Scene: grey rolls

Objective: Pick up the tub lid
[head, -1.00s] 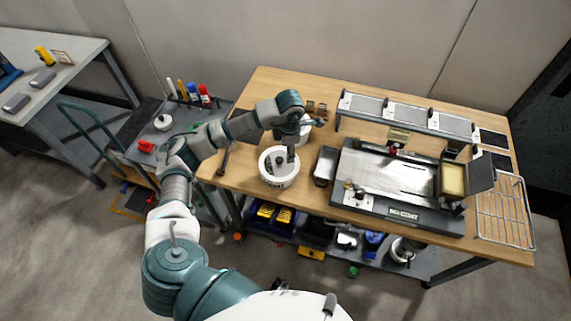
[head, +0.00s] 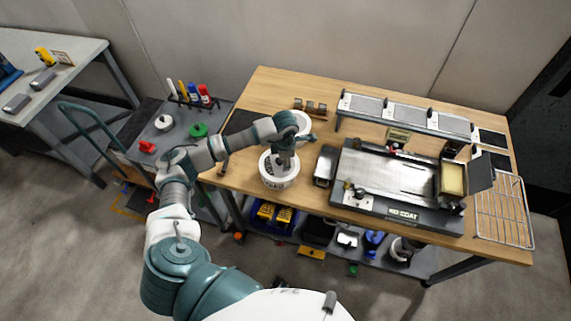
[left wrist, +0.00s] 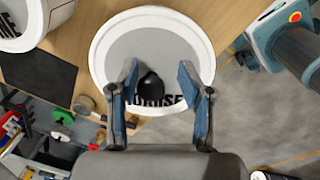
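The white tub (head: 277,180) stands near the front edge of the wooden table, left of the flat machine. In the left wrist view its round top shows a white rim and a grey lid (left wrist: 145,48) with a black knob (left wrist: 151,85) and dark lettering. My left gripper (head: 283,161) is over the tub, pointing down. In the left wrist view its blue-padded fingers (left wrist: 160,84) are apart on either side of the knob, with visible gaps; I cannot tell their height over the lid. In the head view the gripper hides much of the lid. My right gripper is out of view.
A second white tub (head: 303,122) stands behind, partly hidden by my arm. A small metal container (head: 326,166) and the flat machine (head: 395,180) stand to the right. A dark mat (head: 240,122) lies at the left. A trolley with markers (head: 193,92) stands beside the table.

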